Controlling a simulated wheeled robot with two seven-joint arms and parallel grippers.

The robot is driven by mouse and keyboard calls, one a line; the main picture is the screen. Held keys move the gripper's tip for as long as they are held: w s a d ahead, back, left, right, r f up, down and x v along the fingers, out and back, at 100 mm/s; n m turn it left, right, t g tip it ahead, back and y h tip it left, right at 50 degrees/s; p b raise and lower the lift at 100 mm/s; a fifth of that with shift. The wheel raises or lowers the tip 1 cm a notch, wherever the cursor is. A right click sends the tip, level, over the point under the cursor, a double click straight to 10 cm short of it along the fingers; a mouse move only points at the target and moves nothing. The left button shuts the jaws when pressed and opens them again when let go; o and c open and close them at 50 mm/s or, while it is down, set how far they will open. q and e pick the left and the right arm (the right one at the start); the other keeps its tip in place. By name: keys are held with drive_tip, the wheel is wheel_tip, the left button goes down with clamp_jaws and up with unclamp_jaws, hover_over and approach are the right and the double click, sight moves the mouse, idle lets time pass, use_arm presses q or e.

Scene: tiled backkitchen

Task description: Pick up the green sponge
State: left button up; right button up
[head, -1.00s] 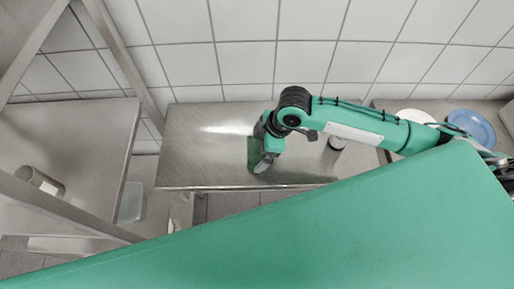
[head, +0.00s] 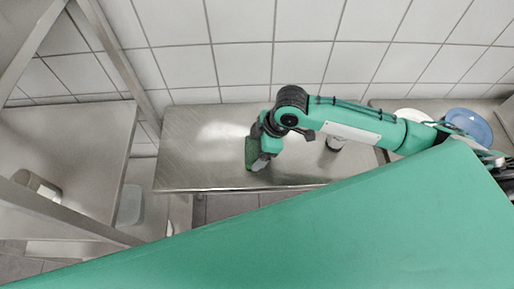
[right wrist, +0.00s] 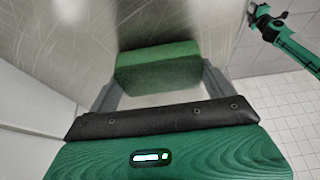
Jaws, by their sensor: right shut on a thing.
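The green sponge (head: 251,153) is a dark green block over the steel table, near its front edge in the head view. My right gripper (head: 259,162) is shut on it. In the right wrist view the sponge (right wrist: 157,68) sits between the two grey fingers of the right gripper (right wrist: 155,88), with a finger at each end. I cannot tell how far the sponge is from the tabletop. My left gripper does not show in the head view. A green arm crosses the top right of the right wrist view, its end too small to read.
The steel table (head: 205,160) is mostly clear. A small dark and white container (head: 336,143) stands behind my right arm. A blue plate (head: 470,125) and a white plate (head: 412,115) lie at the right. A steel shelf (head: 70,140) holds a metal can (head: 38,186) at the left.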

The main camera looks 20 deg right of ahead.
wheel_tip(320, 180, up, 19)
drive_tip(key=b, duration=0.1)
idle(0.3)
